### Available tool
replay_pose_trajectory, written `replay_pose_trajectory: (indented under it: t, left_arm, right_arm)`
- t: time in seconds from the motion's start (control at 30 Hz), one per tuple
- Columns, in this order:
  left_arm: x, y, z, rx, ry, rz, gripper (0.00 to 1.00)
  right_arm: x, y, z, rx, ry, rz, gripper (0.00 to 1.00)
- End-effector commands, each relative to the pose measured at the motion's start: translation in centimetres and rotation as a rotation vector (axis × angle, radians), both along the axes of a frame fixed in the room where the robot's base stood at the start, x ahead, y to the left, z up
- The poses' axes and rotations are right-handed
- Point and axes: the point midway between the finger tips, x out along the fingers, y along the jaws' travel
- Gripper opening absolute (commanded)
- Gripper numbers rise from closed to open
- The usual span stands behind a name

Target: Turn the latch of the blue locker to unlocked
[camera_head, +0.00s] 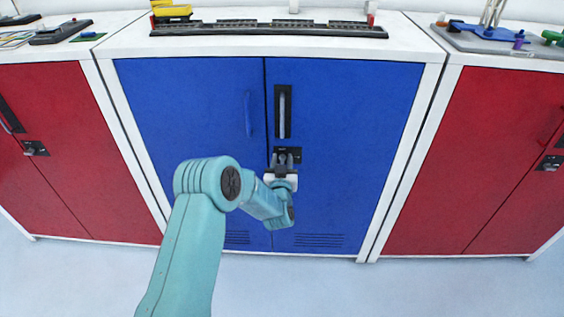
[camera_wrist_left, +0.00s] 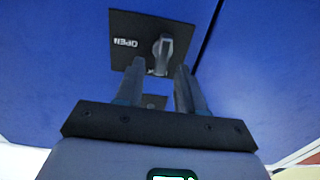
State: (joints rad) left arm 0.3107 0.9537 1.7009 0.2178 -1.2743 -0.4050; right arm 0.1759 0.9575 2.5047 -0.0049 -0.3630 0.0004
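The blue locker (camera_head: 345,110) stands in the middle with two doors. Its latch is a small grey knob on a black plate (camera_wrist_left: 125,30), just below the handle on the right-hand door. In the left wrist view the latch knob (camera_wrist_left: 163,46) hangs down from its pivot, and the word OPEN shows upside down beside it. My left gripper (camera_head: 286,160) is at the latch, and its fingers also show in the left wrist view (camera_wrist_left: 160,72). They are apart, with the knob's end between or just beyond their tips; contact cannot be told. My right gripper is not in view.
A black recessed handle (camera_head: 283,112) sits above the latch, and a blue bar handle (camera_head: 248,114) is on the left door. Red lockers stand at left (camera_head: 75,140) and right (camera_head: 490,150). Model pieces lie on the white tops. The floor (camera_head: 330,285) in front looks clear.

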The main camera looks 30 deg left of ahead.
Motion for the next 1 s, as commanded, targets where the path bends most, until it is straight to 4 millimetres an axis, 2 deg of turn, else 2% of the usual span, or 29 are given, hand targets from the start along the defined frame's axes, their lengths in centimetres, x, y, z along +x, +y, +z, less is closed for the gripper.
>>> replay_pose_trajectory:
  t: [0.03,0.07,0.1,0.17,0.57,1.0]
  left_arm:
    - [0.0,0.0,0.0,0.000,0.000,0.000,0.38]
    - [0.0,0.0,0.0,0.000,0.000,0.000,0.32]
    - [0.0,0.0,0.0,0.000,0.000,0.000,0.19]
    - [0.0,0.0,0.0,0.000,0.000,0.000,0.00]
    - [0.0,-0.1,-0.1,0.032,0.018,0.000,0.00]
    - [0.3,-0.6,-0.4,0.306,0.185,0.000,0.00]
  right_arm:
    - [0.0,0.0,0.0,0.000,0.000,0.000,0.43]
    - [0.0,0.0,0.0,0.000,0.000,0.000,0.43]
    - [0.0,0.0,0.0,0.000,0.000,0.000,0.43]
    - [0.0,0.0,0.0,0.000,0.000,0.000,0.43]
    - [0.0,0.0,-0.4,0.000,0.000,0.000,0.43]
    - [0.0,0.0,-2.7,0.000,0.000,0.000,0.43]
